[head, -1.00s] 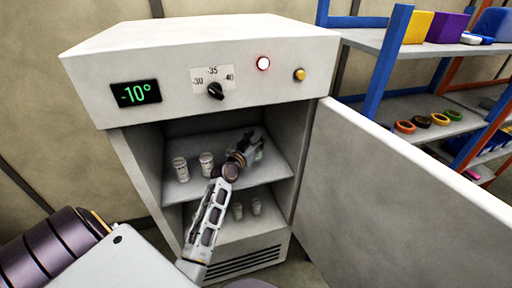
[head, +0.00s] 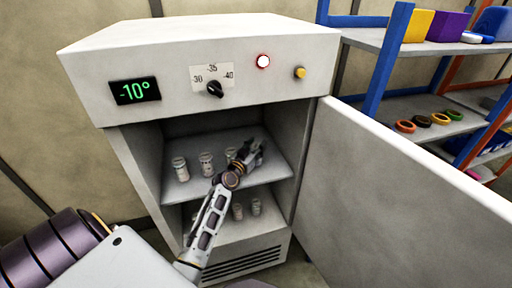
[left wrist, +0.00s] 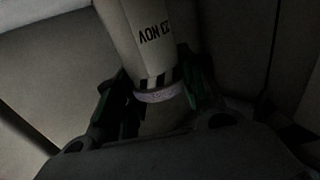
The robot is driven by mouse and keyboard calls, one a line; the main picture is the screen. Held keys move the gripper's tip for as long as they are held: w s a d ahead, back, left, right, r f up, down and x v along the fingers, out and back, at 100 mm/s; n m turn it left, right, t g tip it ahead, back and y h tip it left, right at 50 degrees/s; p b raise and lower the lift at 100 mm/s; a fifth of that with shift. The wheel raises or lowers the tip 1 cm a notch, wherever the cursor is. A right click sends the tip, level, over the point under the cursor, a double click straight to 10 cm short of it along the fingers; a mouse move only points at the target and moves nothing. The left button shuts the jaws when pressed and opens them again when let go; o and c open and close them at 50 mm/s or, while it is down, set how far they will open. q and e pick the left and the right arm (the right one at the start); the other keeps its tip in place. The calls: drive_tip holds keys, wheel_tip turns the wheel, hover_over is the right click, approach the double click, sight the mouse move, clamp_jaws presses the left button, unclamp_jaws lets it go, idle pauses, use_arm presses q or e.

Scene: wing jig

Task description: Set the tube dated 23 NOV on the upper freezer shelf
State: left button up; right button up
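The tube marked 23 NOV (left wrist: 157,45) fills the upper middle of the left wrist view, its print upside down and a pale ring at its lower end. My left gripper (left wrist: 160,88) has a finger against each side of it and appears shut on it. In the head view my left gripper (head: 254,150) reaches into the freezer over the right part of the upper shelf (head: 205,190); it mostly hides what it holds. Whether the tube touches the shelf is unclear. My right gripper is not in view.
Several tubes stand on the upper shelf left of the gripper, including one at the far left (head: 180,168) and one close beside the gripper (head: 231,154). More tubes (head: 256,207) stand on the lower shelf. The freezer door (head: 390,180) is open at right.

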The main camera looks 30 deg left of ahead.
use_arm(q)
drive_tip(key=shift+o, duration=0.7)
drive_tip(key=shift+r, duration=0.2)
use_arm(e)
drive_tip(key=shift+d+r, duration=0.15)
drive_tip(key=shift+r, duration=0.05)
use_arm(q)
drive_tip(key=shift+s+f, duration=0.15)
drive_tip(key=shift+s, duration=0.6)
drive_tip(key=shift+s+d+b, duration=0.2)
drive_tip(key=shift+s+b, duration=0.1)
drive_tip(key=shift+s, duration=1.9)
drive_tip(key=shift+s+d+b, duration=0.2)
drive_tip(key=shift+s+b, duration=0.05)
drive_tip(key=shift+s, duration=2.6)
drive_tip(key=shift+s+d, duration=0.1)
drive_tip(key=shift+s, duration=0.1)
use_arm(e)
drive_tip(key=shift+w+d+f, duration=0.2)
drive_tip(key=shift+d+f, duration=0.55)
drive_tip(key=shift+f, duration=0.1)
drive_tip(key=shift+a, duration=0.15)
